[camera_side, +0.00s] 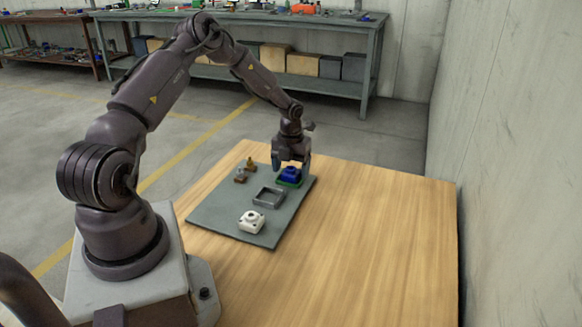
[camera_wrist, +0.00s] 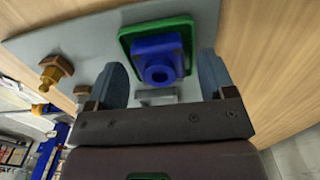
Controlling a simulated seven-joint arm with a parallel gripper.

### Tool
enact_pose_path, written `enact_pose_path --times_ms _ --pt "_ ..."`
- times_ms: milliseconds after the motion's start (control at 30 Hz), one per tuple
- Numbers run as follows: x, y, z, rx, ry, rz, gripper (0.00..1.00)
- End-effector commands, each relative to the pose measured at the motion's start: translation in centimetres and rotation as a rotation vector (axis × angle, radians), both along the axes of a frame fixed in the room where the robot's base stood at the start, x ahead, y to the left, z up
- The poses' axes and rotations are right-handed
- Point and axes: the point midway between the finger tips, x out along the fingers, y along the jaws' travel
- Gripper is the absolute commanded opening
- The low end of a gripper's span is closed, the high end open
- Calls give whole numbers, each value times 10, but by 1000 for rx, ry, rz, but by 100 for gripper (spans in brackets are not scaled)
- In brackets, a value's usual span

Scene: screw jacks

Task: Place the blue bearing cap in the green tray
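The blue bearing cap (camera_side: 291,174) sits in the green tray (camera_side: 282,183) at the far right corner of the grey mat. In the wrist view the cap (camera_wrist: 158,62) lies inside the rim of the green tray (camera_wrist: 124,38), with its round bore facing the camera. My gripper (camera_side: 291,164) is just above the tray. Its two fingers (camera_wrist: 163,80) stand apart on either side of the cap, with a gap visible on each side, so it looks open and holds nothing. Whether the cap lies fully flat on the tray floor cannot be told.
Brass-brown bolt-like parts (camera_side: 241,176) stand left of the green tray. The wooden table (camera_side: 370,240) is clear at right, up to the wall.

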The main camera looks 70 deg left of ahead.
Motion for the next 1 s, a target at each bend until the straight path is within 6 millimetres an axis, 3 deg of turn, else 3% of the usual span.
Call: enact_pose_path --times_ms 267,700,1000 --pt "0 0 10 1 -2 0 76" --pt "0 0 97 1 -1 1 76" --pt "1 -7 131 13 -1 29 76"
